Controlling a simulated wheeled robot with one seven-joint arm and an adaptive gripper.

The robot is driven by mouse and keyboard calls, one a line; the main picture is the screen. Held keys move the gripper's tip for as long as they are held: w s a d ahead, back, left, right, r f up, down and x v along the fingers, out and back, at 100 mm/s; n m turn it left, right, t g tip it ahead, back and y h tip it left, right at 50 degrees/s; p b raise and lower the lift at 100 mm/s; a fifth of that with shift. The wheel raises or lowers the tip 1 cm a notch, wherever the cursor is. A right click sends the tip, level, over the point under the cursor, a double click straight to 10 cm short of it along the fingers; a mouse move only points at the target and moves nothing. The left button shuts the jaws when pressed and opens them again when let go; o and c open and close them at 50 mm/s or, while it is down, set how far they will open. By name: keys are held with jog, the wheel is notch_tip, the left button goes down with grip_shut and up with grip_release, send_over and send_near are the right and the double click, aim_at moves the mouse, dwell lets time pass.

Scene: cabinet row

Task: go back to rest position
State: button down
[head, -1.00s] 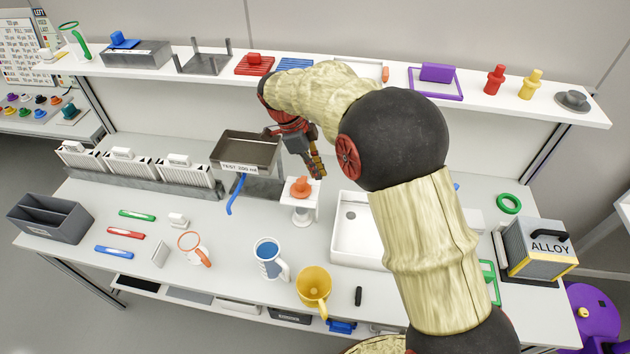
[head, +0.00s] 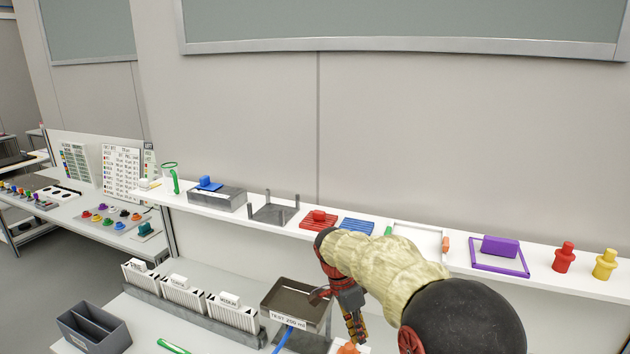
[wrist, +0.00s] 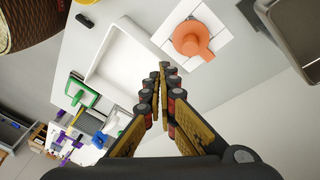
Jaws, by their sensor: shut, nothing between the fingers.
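In the head view only the top of the orange knob (head: 349,348) shows, at the bottom edge.
A shelf above the bench holds a red rack (head: 319,219), a blue rack (head: 356,226), a purple frame (head: 500,268) and a red peg (head: 564,257). White labelled boxes (head: 184,293) and a dark divided bin (head: 94,330) stand at left. A white basin (wrist: 118,55) is beside the gripper.

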jog(key=s+d+r+n+t+y, duration=0.1)
jog(key=s+r+n, duration=0.3)
jog(key=s, duration=0.6)
jog(key=s+d+r+n+t+y, duration=0.1)
jog(key=s+d+r+n+t, duration=0.2)
jog(key=s, duration=0.7)
jog(key=s+d+r+n+t+y, duration=0.1)
jog(key=s+d+r+n+t, duration=0.1)
jog(key=s+r+n, duration=0.4)
jog(key=s+d+n, duration=0.1)
jog(key=s, duration=0.3)
jog(key=shift+d+t, duration=0.15)
jog(key=shift+t, duration=0.25)
jog(key=shift+r, duration=0.1)
